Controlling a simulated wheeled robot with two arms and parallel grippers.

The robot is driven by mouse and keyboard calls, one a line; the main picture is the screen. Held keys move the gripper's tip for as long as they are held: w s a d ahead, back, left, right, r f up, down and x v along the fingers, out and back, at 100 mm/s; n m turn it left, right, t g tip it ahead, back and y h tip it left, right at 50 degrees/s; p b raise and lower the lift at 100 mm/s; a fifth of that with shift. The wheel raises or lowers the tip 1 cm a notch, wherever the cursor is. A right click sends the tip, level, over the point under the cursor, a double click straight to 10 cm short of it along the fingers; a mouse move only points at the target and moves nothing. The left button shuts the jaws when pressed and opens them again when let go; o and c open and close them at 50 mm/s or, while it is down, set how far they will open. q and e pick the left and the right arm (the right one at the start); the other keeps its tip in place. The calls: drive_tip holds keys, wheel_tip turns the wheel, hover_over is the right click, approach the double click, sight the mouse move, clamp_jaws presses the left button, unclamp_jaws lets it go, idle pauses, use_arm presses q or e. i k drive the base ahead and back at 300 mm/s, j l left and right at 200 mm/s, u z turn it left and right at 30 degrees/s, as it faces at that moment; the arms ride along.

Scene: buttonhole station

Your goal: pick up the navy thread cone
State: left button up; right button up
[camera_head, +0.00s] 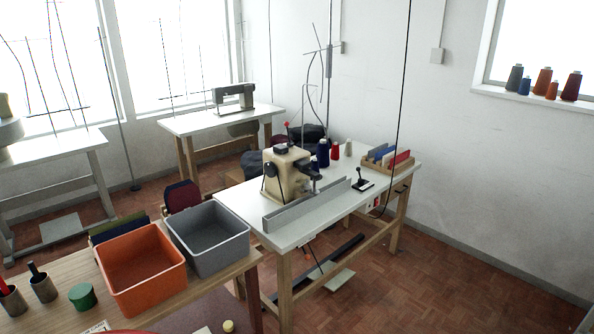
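A navy thread cone (323,153) stands upright on the white sewing table (236,206), right behind the beige buttonhole machine (287,174). A smaller red cone (336,152) and a pale cone (348,148) stand just to its right. The lower part of the navy cone is partly hidden by the dark parts of the machine. Neither of my grippers shows in the head view.
An orange bin (141,270) and a grey bin (208,237) stand on the wooden table in front. A wooden tray (403,167) holds coloured pieces at the white table's right end. Several more cones stand on the windowsill (530,100). Open floor (440,280) lies at right.

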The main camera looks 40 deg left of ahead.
sight(314, 167)
drive_tip(key=i+u, duration=0.15)
drive_tip(key=u, duration=0.2)
drive_tip(key=i+u, duration=0.15)
drive_tip(key=u, duration=0.2)
drive_tip(key=i+u, duration=0.15)
drive_tip(key=u, duration=0.2)
drive_tip(key=i+l+u, duration=0.35)
drive_tip(key=i+l, duration=0.25)
drive_tip(key=i, duration=0.15)
drive_tip(key=i+l+u, duration=0.3)
drive_tip(key=i+l, duration=0.35)
drive_tip(key=l, duration=0.1)
